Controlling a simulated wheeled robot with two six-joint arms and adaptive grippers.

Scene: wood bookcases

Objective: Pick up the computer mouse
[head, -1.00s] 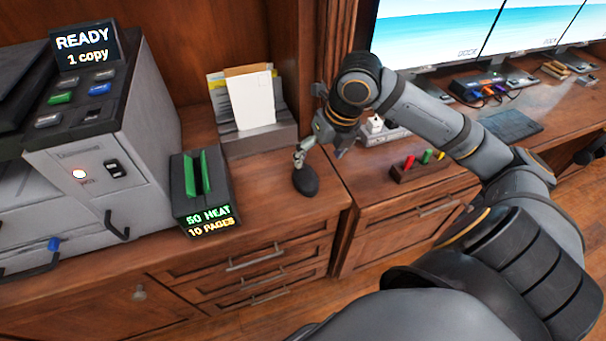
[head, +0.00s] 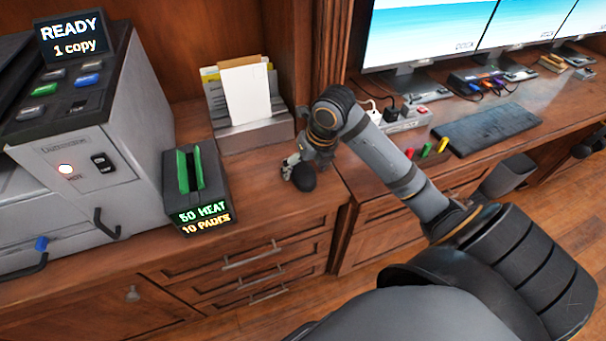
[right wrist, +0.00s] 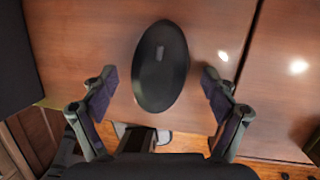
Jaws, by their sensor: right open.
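The computer mouse (head: 303,177) is a dark rounded shape on the brown wooden counter, partly hidden by my right gripper in the head view. In the right wrist view the mouse (right wrist: 161,66) is a black oval with a small grey wheel, just beyond and between the fingertips. My right gripper (right wrist: 162,88) is open, with one finger to each side of the mouse and a gap on both sides. In the head view the right gripper (head: 294,164) is low at the mouse. My left gripper is not in view.
A binding machine (head: 192,187) and a copier (head: 90,160) stand left of the mouse. A paper holder (head: 247,135) stands behind it. A keyboard (head: 487,128), power strip (head: 403,121) and monitors are on the right. The counter's front edge is close.

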